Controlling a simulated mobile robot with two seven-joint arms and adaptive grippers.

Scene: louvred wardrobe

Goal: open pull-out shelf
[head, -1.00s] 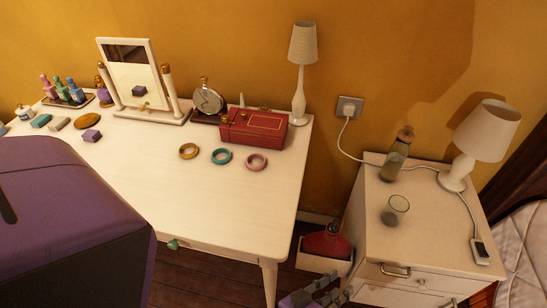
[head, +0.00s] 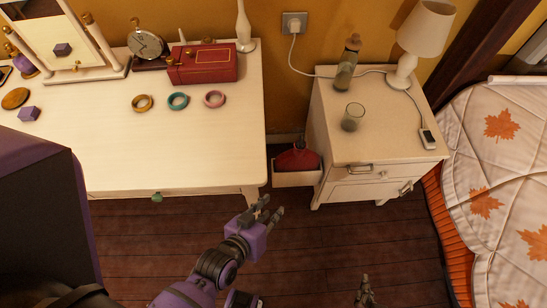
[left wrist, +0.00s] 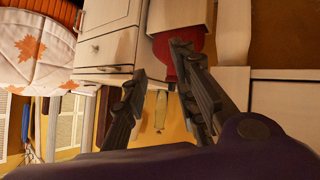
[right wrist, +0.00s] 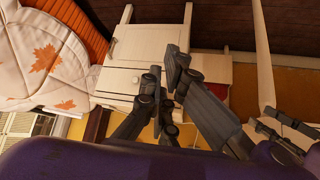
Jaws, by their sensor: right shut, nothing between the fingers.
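The white nightstand (head: 370,145) stands at the right in the head view. Its front carries a metal bar handle (head: 360,169) just under the top, a small knob (head: 383,175) and another handle (head: 406,188) lower at the right. Which front belongs to the pull-out shelf is hard to tell; none stands clearly out. My left gripper (head: 268,213) is open and empty, left of and in front of the nightstand. It also shows open in the left wrist view (left wrist: 160,60). My right gripper (head: 365,288) is shut and empty, below the nightstand in the picture; it also shows in the right wrist view (right wrist: 165,70).
A glass (head: 352,118), bottle (head: 348,62), lamp (head: 425,30) and phone (head: 428,139) are on the nightstand. A white bin with a red item (head: 297,160) stands between it and the dressing table (head: 200,140). The bed (head: 490,180) is at the right. Wooden floor (head: 320,245) in front is free.

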